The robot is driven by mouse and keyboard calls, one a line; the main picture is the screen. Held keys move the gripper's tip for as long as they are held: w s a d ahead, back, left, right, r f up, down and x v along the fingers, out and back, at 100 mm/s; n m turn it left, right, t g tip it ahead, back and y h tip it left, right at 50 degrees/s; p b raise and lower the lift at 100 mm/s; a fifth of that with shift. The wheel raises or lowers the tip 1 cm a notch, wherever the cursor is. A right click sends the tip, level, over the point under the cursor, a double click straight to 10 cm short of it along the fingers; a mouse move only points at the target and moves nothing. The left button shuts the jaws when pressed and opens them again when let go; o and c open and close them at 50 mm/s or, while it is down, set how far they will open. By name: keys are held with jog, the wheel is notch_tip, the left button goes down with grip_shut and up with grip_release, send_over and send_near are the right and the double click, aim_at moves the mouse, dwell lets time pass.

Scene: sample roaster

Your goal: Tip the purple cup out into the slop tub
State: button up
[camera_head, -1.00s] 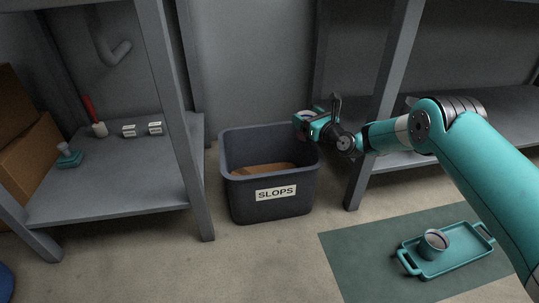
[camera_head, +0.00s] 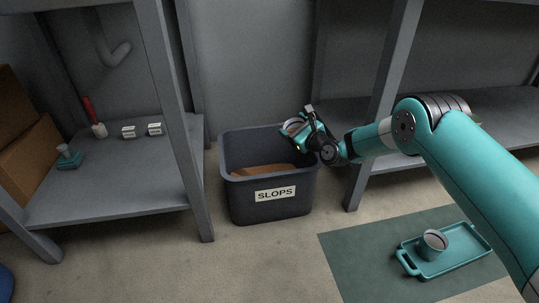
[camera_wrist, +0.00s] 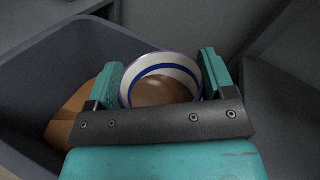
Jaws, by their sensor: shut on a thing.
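My gripper (camera_head: 298,132) is shut on a cup (camera_wrist: 165,69), with one teal finger on each side of it in the wrist view. The cup is white inside with blue-violet bands, and brown contents show in it. Its outer wall is mostly hidden, so I cannot confirm that it is purple. In the head view the cup (camera_head: 293,125) is tilted, over the right back part of the slop tub (camera_head: 240,198). The tub is dark blue-grey, labelled SLOPS, with brown matter inside. Its wall also fills the left of the wrist view (camera_wrist: 50,65).
A teal tray (camera_head: 462,262) with another cup (camera_head: 432,243) lies on a green mat (camera_head: 355,262) at the lower right. Grey shelf posts (camera_head: 181,125) flank the tub. The left shelf (camera_head: 110,190) holds small items. The floor in front of the tub is clear.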

jog(key=shift+s+a+f+n, duration=0.2)
jog(key=shift+a+n, duration=0.15)
jog(key=shift+n, duration=0.15)
jog(key=shift+s+a+f+n, duration=0.25)
jog(key=shift+a+n, duration=0.15)
jog(key=shift+a, duration=0.05)
jog(key=shift+s+a+f+n, duration=0.25)
jog(key=shift+a+n, duration=0.15)
jog(key=shift+s+a+r+n+h, duration=0.2)
jog(key=shift+a+n+h, duration=0.2)
jog(key=shift+n, duration=0.4)
dwell(0.4)
jog(key=shift+s+a+f+n+b, duration=0.15)
jog(key=shift+f+n+b, duration=0.35)
jog(key=shift+n, duration=0.3)
dwell(0.6)
jog(key=shift+s+a+r+n+h, duration=0.15)
jog(key=shift+a+n+h, duration=0.1)
jog(key=shift+n, duration=0.5)
jog(key=shift+s+a+r+n+h, duration=0.15)
jog(key=shift+n+h, duration=0.1)
jog(key=shift+n, duration=0.5)
dwell(1.2)
jog(key=shift+s+a+n+p, duration=0.35)
jog(key=shift+a+n+p, duration=0.25)
jog(key=shift+a+n, duration=0.1)
dwell(0.7)
